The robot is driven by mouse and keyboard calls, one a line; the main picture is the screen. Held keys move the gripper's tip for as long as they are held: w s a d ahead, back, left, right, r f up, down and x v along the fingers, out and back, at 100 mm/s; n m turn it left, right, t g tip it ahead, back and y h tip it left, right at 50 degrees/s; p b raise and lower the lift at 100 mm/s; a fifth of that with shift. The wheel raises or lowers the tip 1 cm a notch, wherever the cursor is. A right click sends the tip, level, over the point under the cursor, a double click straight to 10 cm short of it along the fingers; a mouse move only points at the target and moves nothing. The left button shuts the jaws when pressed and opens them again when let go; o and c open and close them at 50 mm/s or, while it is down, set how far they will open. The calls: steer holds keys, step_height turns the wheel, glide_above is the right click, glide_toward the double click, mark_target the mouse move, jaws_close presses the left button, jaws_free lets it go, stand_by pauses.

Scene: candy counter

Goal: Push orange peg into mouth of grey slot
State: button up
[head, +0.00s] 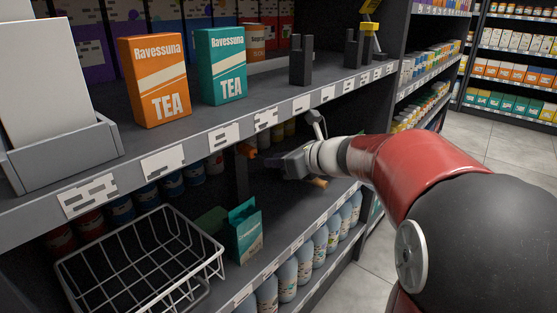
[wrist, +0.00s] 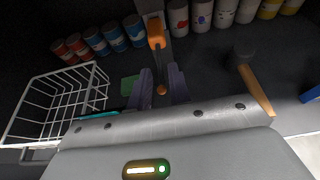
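An orange peg-like piece (wrist: 156,34) shows ahead of my gripper in the wrist view, against a pale grey upright block (wrist: 151,8). In the head view the orange piece (head: 246,150) is small, beside a dark post (head: 238,178) under the upper shelf. My gripper (wrist: 161,76) has two spread fingers; a small orange round piece (wrist: 161,90) shows between them, with no clear contact. Whether it joins the orange piece ahead cannot be told. In the head view my gripper (head: 272,161) is dim, below the upper shelf's edge. I cannot make out the slot's mouth.
A wooden-handled tool (wrist: 255,90) lies right of my gripper. Cans (wrist: 108,38) line the back. The upper shelf's front edge (head: 205,138) is close above my arm.

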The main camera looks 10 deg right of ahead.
steer(key=shift+p+v, duration=0.3)
steer(key=shift+v, duration=1.15)
steer(key=o, duration=0.6)
steer(key=v, duration=0.8)
